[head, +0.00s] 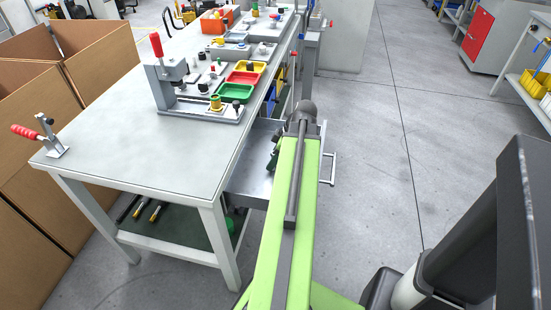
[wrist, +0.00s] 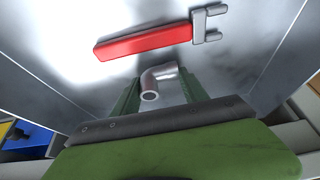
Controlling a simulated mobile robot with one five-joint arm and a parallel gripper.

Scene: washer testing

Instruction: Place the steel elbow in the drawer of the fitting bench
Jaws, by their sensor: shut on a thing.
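The steel elbow (wrist: 163,75), a short bent grey pipe with an open end, is between the green fingers of my gripper (wrist: 160,92) in the wrist view. My gripper is shut on it and holds it over the bare metal floor of the open drawer (wrist: 238,62). In the head view the drawer (head: 252,168) juts out from the right side of the fitting bench (head: 135,145). My arm covers part of the drawer there, and the elbow is hidden.
A red-handled tool with a grey forked head (wrist: 145,42) lies on the drawer floor beyond the elbow. Fixtures, a green tray (head: 235,92) and a red-handled clamp (head: 40,135) stand on the bench top. Cardboard boxes (head: 100,70) are at left.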

